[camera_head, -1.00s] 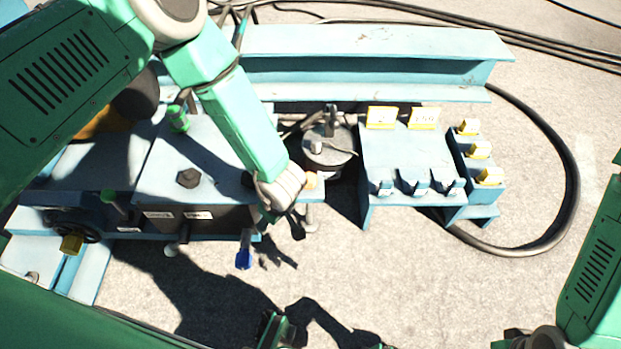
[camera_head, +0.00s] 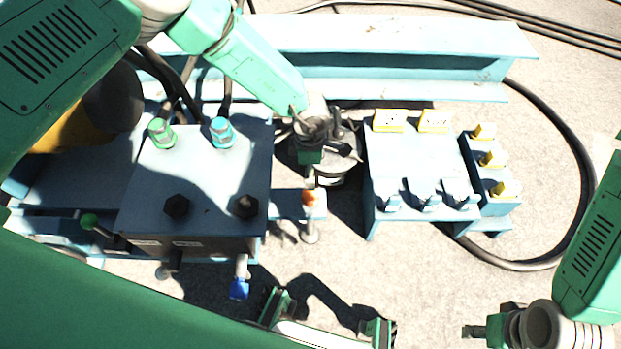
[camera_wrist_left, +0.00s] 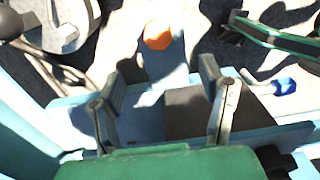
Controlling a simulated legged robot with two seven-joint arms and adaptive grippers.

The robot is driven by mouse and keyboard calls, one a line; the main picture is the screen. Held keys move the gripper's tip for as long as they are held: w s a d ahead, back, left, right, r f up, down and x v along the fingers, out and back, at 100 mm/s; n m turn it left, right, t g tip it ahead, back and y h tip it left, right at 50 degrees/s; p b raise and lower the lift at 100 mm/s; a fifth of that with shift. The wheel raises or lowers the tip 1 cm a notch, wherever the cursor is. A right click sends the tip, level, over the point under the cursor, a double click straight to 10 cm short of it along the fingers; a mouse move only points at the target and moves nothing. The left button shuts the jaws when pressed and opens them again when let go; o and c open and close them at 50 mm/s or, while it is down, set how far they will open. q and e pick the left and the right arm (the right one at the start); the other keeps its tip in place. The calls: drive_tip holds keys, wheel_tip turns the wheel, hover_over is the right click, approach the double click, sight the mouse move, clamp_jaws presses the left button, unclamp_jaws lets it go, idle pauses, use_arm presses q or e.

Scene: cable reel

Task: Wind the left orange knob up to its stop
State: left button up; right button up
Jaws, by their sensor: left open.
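One orange knob (camera_head: 311,197) stands on a light blue bracket at the right end of the blue box; it also shows at the top of the left wrist view (camera_wrist_left: 157,37). My left gripper (camera_head: 316,145) is behind the knob, over the round grey part, apart from the knob. In the left wrist view its two fingers (camera_wrist_left: 162,95) stand apart with nothing between them. My right gripper (camera_head: 328,320) is low in the head view, in front of the box, its fingers wide apart and empty. No second orange knob shows.
The blue box (camera_head: 205,190) has black knobs on top and a blue-tipped lever (camera_head: 239,288) in front. A blue panel (camera_head: 415,165) with levers and yellow tags stands to the right. A blue beam (camera_head: 400,60) runs behind. Open ground (camera_head: 420,290) lies in front.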

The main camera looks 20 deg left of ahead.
sight(310, 194)
use_arm(q)
drive_tip(key=f+b, duration=0.2)
drive_tip(key=f, duration=0.4)
drive_tip(key=f+b, duration=0.3)
drive_tip(key=f, duration=0.3)
drive_tip(key=shift+w+a+f, duration=0.1)
drive_tip(key=shift+w+f, duration=0.1)
drive_tip(key=shift+f, duration=0.65)
drive_tip(key=shift+c, duration=0.4)
drive_tip(key=c, duration=1)
